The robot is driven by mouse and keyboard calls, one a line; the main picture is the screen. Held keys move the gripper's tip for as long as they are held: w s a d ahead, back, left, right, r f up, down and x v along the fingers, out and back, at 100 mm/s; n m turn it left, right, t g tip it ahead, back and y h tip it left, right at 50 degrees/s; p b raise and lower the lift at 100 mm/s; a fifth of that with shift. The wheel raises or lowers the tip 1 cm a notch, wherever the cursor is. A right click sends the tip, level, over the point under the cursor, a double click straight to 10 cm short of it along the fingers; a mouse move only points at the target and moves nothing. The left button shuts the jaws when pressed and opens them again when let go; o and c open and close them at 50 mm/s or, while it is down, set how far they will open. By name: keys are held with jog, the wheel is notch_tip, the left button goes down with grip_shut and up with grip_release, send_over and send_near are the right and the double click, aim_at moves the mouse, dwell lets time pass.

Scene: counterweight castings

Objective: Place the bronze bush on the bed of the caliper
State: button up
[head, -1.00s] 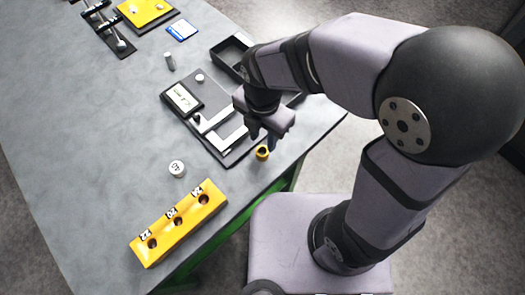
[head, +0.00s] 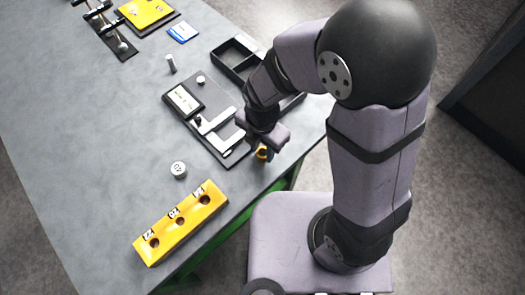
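The bronze bush (head: 262,153), a small yellow-gold ring with a dark bore, is at the table's near right edge. My gripper (head: 260,151) is right over it, pointing down, with its fingers low around the bush and partly hiding it. I cannot tell whether the fingers touch it or are apart from it. The caliper (head: 213,124) lies just left of the gripper on a dark base plate, with pale L-shaped jaws and a display box (head: 184,99) at its far left end. My gripper and wrist hide part of its right side.
A yellow block (head: 181,222) with several numbered holes lies at the front. A round numbered weight (head: 178,169) stands behind it. A black compartment tray (head: 234,58), a small grey cylinder (head: 171,64) and a blue card (head: 183,32) are farther back. The table's left side is clear.

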jog(key=shift+f, duration=0.7)
grip_shut()
jog(key=shift+r, duration=0.1)
